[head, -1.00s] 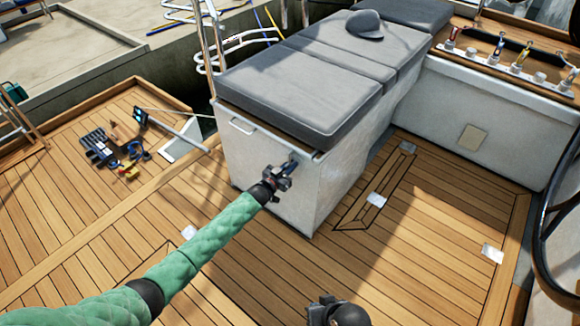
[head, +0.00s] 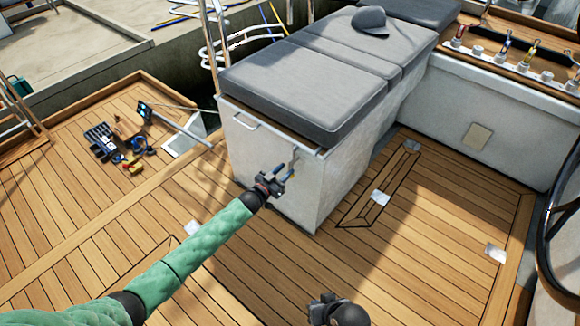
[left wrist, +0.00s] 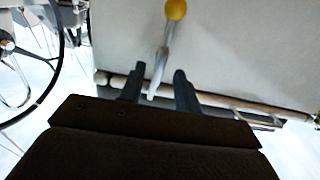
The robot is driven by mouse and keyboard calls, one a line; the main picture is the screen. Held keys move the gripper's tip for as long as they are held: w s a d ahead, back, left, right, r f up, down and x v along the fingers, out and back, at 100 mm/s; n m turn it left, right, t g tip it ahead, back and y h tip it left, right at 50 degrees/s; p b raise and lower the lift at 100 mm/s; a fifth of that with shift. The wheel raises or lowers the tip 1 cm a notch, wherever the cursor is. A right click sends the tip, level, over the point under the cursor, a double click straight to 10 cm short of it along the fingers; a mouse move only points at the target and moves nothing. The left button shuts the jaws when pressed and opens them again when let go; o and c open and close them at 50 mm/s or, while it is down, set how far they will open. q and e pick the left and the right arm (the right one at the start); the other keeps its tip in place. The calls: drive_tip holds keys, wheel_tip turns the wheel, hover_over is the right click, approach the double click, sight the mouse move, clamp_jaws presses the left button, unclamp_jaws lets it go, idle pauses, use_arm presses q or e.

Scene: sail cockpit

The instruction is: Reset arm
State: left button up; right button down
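My left gripper (head: 275,182) is in front of the white end wall of the cushioned bench (head: 250,165). In the left wrist view the left gripper (left wrist: 158,78) has its two dark fingers apart. A thin metal lever (left wrist: 160,72) with a yellow knob (left wrist: 176,9) shows in the gap between them, with space on both sides. In the head view the lever (head: 294,160) is small, just beyond the fingertips. A dark part of what looks like my right gripper (head: 322,308) shows at the bottom edge; its fingers cannot be made out.
Grey cushions and a grey cap (head: 370,21) lie on the bench. Tools (head: 120,150) lie on the deck at left. A steering wheel (head: 548,240) stands at the right edge. The wooden deck (head: 420,250) between bench and wheel is clear.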

use_arm(q)
drive_tip(key=shift+v, duration=0.95)
use_arm(e)
drive_tip(key=shift+f, duration=0.45)
drive_tip(key=shift+w+r, duration=0.15)
drive_tip(key=shift+r, duration=0.15)
